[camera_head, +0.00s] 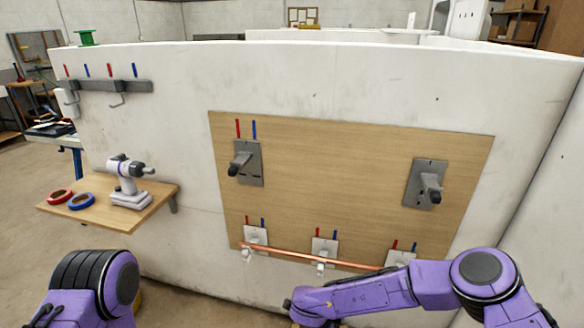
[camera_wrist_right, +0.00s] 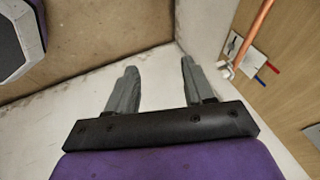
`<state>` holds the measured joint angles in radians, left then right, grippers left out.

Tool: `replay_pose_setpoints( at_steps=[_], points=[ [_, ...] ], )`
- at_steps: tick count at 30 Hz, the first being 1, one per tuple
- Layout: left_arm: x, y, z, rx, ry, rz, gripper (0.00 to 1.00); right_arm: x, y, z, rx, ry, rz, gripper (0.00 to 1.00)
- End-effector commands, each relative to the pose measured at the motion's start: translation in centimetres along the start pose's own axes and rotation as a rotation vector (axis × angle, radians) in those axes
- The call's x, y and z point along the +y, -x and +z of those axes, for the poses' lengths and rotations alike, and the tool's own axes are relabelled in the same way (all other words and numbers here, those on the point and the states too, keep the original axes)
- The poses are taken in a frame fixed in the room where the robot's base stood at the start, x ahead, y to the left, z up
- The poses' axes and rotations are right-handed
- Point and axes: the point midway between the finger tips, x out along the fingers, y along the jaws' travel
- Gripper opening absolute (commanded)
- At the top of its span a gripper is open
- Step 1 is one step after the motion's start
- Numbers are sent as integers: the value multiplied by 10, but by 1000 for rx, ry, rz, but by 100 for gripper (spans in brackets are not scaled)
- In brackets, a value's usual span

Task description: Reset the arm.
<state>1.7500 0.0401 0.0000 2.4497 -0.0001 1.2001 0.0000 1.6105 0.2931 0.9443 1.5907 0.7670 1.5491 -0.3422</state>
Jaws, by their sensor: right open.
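My right arm (camera_head: 370,293) is purple and reaches in from the lower right of the head view, below the wooden panel. Its gripper is not clearly visible there. In the right wrist view my right gripper (camera_wrist_right: 160,65) is open, with two grey fingers apart and nothing between them. Pale wall and floor lie beyond the fingers. A copper pipe (camera_head: 305,257) runs across low white brackets on the panel; it also shows in the right wrist view (camera_wrist_right: 257,32), right of the fingers and apart from them. My left arm (camera_head: 95,285) shows at the lower left; its gripper is not in view.
The wooden panel (camera_head: 330,170) carries two grey valve fittings (camera_head: 247,163) (camera_head: 426,185) above the pipe. A hook rail (camera_head: 105,86) hangs above.

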Motion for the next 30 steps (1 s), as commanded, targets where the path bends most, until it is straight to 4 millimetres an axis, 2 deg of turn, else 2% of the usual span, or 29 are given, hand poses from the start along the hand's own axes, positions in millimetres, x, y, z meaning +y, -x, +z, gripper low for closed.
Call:
replay_pose_setpoints(
  at_steps=[1,5,6,8,9,12,15,18,21,30],
  points=[
    [0,0,0,0,0,0,0,31,-13,-1,-16,121,-68,52],
    [0,0,0,0,0,0,0,117,-38,-23,-102,495,-210,52],
    [0,0,0,0,0,0,0,144,-44,-38,-127,605,-220,52],
    [0,0,0,0,0,0,0,184,-49,-67,-163,765,-210,52],
    [0,0,0,0,0,0,0,208,-50,-90,-181,862,-191,52],
    [0,0,0,0,0,0,0,253,-48,-149,-200,1057,-121,52],
    [0,0,0,0,0,0,0,271,-45,-196,-173,1170,-63,52],
    [0,0,0,0,0,0,0,268,-46,-220,-125,1204,-43,52],
    [0,0,0,0,0,0,0,262,-47,-221,-112,1208,-54,52],
    [0,0,0,0,0,0,0,262,-47,-221,-112,1205,-54,52]
  ],
)
